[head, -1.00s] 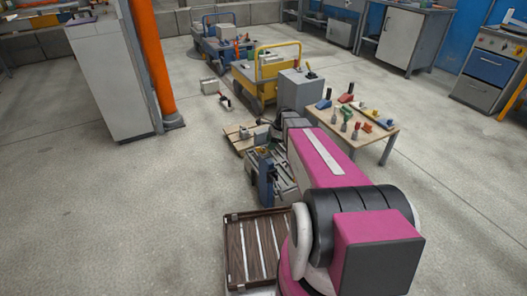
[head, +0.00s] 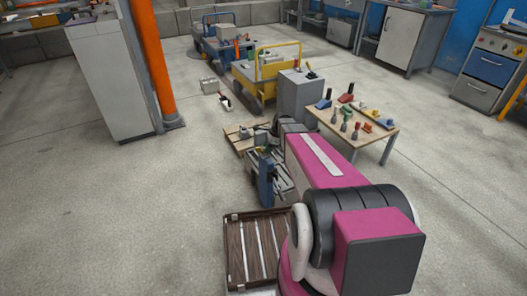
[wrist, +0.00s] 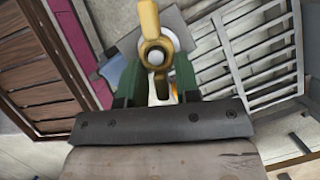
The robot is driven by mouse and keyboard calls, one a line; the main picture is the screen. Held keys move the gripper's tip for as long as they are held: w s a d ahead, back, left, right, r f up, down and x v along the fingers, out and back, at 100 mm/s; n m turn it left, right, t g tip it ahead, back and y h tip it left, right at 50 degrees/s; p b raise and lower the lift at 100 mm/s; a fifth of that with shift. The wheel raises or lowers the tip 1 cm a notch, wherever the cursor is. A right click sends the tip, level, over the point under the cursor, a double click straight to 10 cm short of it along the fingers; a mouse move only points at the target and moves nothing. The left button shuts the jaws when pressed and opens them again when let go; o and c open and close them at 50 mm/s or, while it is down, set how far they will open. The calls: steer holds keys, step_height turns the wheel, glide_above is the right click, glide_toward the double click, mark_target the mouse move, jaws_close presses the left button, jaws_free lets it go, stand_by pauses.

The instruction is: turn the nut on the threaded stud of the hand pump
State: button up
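A brass winged nut (wrist: 147,20) shows at the top middle of the wrist view. One wing points up, and brass also shows low between the fingers. The pale round end of the threaded stud (wrist: 156,58) sits in its centre. My gripper (wrist: 157,82) has two green fingers, set apart on either side of the nut's lower part. A pale gap shows between them, and I cannot tell whether either finger touches the brass. The hand pump's body is mostly hidden behind the gripper. In the head view my arm hides the nut and the fingers.
A dark slatted panel (head: 238,262) lies near my base. A blue upright part (head: 265,180) stands beside my arm. A wooden table (head: 393,133) with several small tools is to the right, by a grey cabinet (head: 297,92). The floor at left is clear.

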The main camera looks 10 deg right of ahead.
steer(key=shift+w+n+g, duration=0.3)
steer(key=shift+n, duration=0.6)
steer(key=shift+c, duration=0.4)
steer(key=shift+n+g, duration=0.3)
steer(key=shift+n, duration=0.5)
steer(key=shift+w+a+n+g+h, duration=0.15)
steer(key=shift+n+g, duration=0.1)
steer(key=shift+n, duration=0.3)
steer(key=shift+w+d+n+g+h, duration=0.1)
steer(key=shift+n+g, duration=0.1)
steer(key=shift+n, duration=0.4)
steer(key=shift+w+a+n+g+h, duration=0.15)
steer(key=shift+n+g, duration=0.1)
steer(key=shift+n, duration=0.3)
steer(key=n, duration=0.3)
steer(key=shift+w+a+g+h, duration=0.15)
steer(key=shift+g+h, duration=0.25)
steer(key=shift+n, duration=0.3)
